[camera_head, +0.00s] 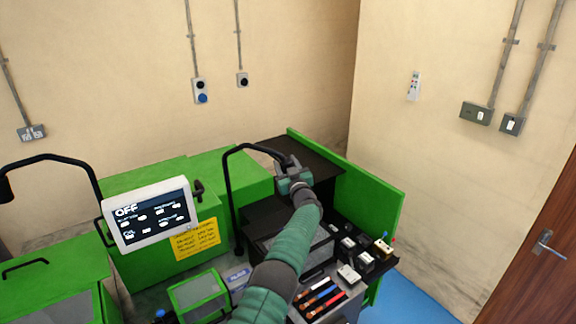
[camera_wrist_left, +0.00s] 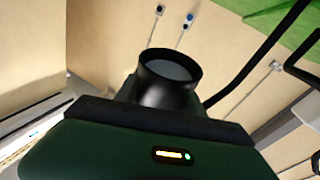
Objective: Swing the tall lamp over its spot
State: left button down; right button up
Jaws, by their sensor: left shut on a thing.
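The tall lamp (camera_head: 230,190) has a thin black post that rises from the bench and bends over to the right at the top. Its dark head hangs at the end of the bend. My left gripper (camera_head: 292,172) is shut on the lamp at its head, and my green arm reaches up to it from below. The gripper hides part of the head. In the left wrist view the black lamp head (camera_wrist_left: 168,72) stands close beyond my dark green gripper body, its round opening showing. The fingertips are hidden there. My right gripper is not in view.
A second black lamp (camera_head: 52,156) arches at far left. A white screen (camera_head: 148,212) reading OFF stands on the green machine. A green side panel (camera_head: 350,180) bounds the bench at right. Tools (camera_head: 318,297) and small blocks (camera_head: 350,243) crowd the bench below my arm.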

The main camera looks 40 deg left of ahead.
pick_arm(q)
jog(key=shift+s+a, duration=0.2)
jog(key=shift+a, duration=0.15)
jog(key=c, duration=1.2)
grip_release()
jog(key=shift+o, duration=1.4)
jog(key=shift+a+f, duration=0.1)
jog(key=shift+o, duration=1)
jog(key=shift+a, duration=0.2)
jog(key=shift+a+f, duration=0.2)
jog(key=shift+w+d+r, duration=0.1)
jog(key=shift+d+r, duration=0.05)
jog(key=shift+d, duration=0.4)
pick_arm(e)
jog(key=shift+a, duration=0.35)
